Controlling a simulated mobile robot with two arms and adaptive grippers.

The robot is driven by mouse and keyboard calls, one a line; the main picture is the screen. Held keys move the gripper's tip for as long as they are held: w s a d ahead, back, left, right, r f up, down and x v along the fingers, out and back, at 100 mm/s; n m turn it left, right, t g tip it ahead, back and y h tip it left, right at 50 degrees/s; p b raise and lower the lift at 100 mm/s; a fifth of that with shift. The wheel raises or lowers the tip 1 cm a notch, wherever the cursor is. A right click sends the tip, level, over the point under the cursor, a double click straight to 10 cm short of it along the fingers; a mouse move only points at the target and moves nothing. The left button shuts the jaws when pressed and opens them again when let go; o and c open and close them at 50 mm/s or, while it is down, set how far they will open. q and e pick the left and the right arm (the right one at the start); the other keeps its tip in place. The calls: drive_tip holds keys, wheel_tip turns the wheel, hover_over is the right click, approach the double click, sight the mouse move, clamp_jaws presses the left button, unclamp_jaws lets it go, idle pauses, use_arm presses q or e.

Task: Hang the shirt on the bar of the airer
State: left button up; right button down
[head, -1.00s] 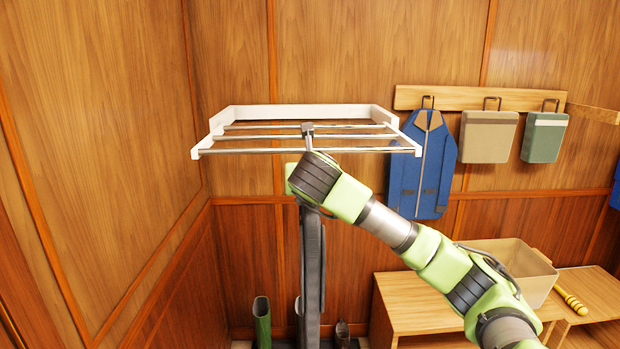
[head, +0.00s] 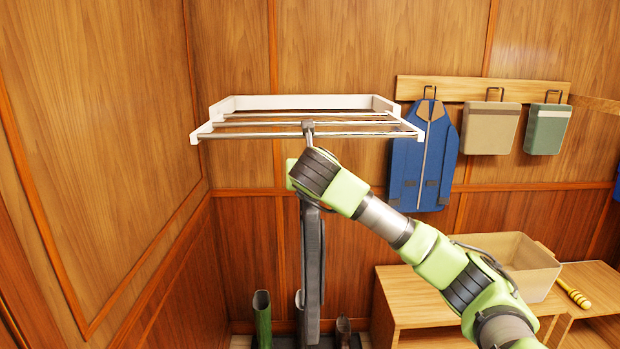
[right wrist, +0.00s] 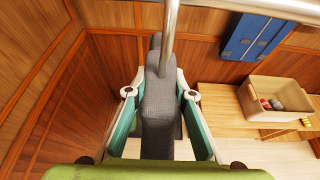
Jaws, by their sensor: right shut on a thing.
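The dark grey shirt (head: 312,270) hangs upright below my right gripper. My right gripper (right wrist: 160,95) is shut on the shirt (right wrist: 158,125) near its top. A metal stem (head: 310,141) rises from the shirt's top to a grey hook-like piece (head: 308,126) at the front bar (head: 240,135) of the white airer (head: 300,102). The hook overlaps the bar in the head view; I cannot tell whether it bears on it. In the right wrist view the stem (right wrist: 171,35) runs up from the shirt. My right arm hides the gripper's fingers in the head view. My left gripper is not in view.
A blue jacket (head: 421,165), a beige bin (head: 490,127) and a green bin (head: 548,129) hang on a wooden rail to the right. A beige crate (head: 520,265) stands on the wooden bench (head: 420,290). Green boots (head: 262,318) stand on the floor below.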

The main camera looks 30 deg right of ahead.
drive_tip(key=shift+r, duration=0.1)
drive_tip(key=c, duration=1.6)
unclamp_jaws()
drive_tip(key=shift+c, duration=0.2)
drive_tip(key=shift+s+a, duration=0.1)
drive_tip(key=shift+s, duration=0.05)
drive_tip(key=v, duration=1.2)
